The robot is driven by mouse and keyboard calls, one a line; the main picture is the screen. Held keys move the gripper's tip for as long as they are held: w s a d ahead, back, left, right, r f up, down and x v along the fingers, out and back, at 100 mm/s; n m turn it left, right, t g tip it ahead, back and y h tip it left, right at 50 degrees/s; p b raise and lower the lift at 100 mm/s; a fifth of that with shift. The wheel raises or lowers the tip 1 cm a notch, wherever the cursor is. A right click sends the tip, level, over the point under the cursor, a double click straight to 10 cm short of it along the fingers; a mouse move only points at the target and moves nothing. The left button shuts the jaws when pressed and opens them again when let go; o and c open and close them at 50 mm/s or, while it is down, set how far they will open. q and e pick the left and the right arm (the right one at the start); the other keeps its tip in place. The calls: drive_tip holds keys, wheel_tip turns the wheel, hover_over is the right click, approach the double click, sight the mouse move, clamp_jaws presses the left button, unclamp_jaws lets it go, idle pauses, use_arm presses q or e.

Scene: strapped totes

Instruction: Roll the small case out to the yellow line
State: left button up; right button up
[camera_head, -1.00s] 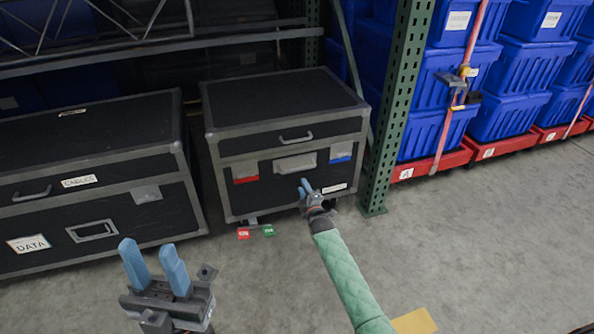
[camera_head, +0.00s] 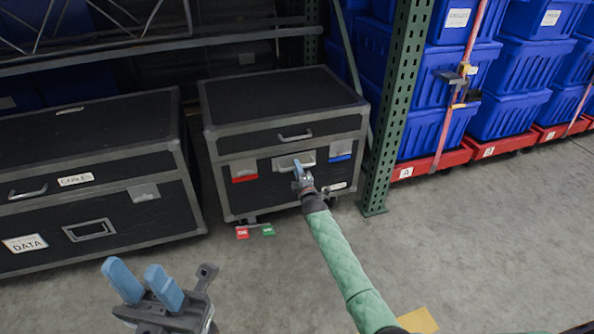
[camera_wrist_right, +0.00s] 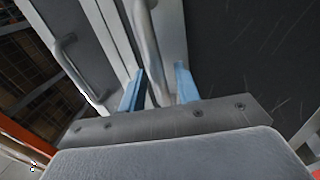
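The small case (camera_head: 290,197) is black with grey edges and stands on castors under the rack. Its front has a recessed pull handle (camera_head: 286,162) between a red tag and a blue tag. My right gripper (camera_head: 300,168) is at that handle. In the right wrist view the handle bar (camera_wrist_right: 147,45) runs between the two blue fingers (camera_wrist_right: 158,88), nearer the left one, with a gap at the right one. My left gripper (camera_head: 144,283) is open and empty in the foreground. A yellow floor patch (camera_head: 418,320) shows at the bottom edge, partly cut off.
A red pedal (camera_head: 242,232) and a green pedal (camera_head: 268,230) stick out under the small case. A larger black case (camera_head: 130,215) stands close on its left. A green rack post (camera_head: 393,120) stands close on its right, before blue totes (camera_head: 425,130). The floor in front is clear.

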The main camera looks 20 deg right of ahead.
drive_tip(key=shift+w+r, duration=0.1)
drive_tip(key=shift+w, duration=0.35)
clamp_jaws()
drive_tip(key=shift+s, duration=0.15)
